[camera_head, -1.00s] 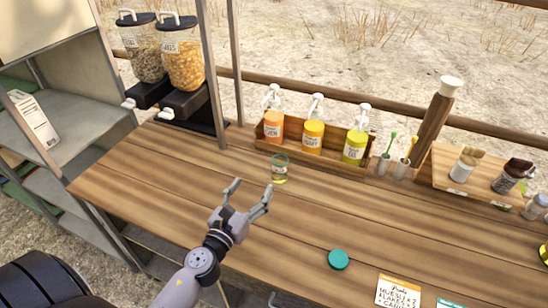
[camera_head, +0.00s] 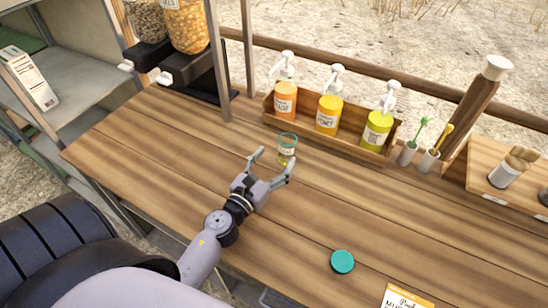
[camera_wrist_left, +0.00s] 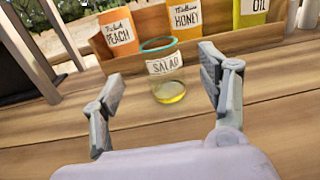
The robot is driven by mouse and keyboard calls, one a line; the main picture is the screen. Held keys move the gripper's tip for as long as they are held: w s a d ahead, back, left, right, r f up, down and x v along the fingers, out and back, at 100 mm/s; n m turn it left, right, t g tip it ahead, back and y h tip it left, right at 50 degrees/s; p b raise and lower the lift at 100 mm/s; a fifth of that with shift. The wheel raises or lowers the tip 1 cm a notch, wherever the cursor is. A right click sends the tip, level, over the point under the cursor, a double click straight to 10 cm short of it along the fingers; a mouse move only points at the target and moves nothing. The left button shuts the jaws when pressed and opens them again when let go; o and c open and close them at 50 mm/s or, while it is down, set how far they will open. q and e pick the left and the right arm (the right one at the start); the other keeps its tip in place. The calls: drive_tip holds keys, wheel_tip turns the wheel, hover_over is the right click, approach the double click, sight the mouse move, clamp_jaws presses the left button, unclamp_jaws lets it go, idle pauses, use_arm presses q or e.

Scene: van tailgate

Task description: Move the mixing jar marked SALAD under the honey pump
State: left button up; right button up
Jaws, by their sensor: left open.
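The mixing jar marked SALAD (camera_head: 287,149) is a clear jar with a teal rim and a little yellow liquid at the bottom. It stands upright on the wooden counter, in front of the pump rack. In the left wrist view the jar (camera_wrist_left: 166,75) stands between and beyond the fingertips. My left gripper (camera_head: 272,164) is open, close to the jar, its fingers pointing at it. The honey pump (camera_head: 328,114) is the middle yellow bottle in the rack; its HONEY label shows in the left wrist view (camera_wrist_left: 184,18). My right gripper is out of view.
The wooden rack (camera_head: 355,145) also holds an orange PEACH pump (camera_head: 284,98) and a yellow-green OIL pump (camera_head: 376,130). A teal lid (camera_head: 342,262) and an orange-edged card (camera_head: 405,298) lie at the front. Cereal dispensers (camera_head: 185,25) stand at the back left. The counter's middle is clear.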

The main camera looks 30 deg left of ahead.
sight(282, 154)
use_arm(q)
wheel_tip(282, 154, down, 3)
drive_tip(key=shift+w+r+b, duration=0.1)
drive_tip(key=shift+b, duration=0.5)
drive_tip(key=w+p, duration=0.1)
drive_tip(key=w+r, duration=0.1)
drive_tip(key=w, duration=0.1)
drive_tip(key=shift+r+p, duration=0.1)
drive_tip(key=shift+p, duration=0.3)
drive_tip(key=w, duration=0.4)
drive_tip(key=shift+w+a+f+p, duration=0.1)
drive_tip(key=shift+f+p, duration=0.2)
drive_tip(key=shift+w, duration=0.1)
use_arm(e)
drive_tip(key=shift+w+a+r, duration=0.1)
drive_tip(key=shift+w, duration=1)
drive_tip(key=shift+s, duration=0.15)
use_arm(q)
drive_tip(key=shift+c, duration=0.5)
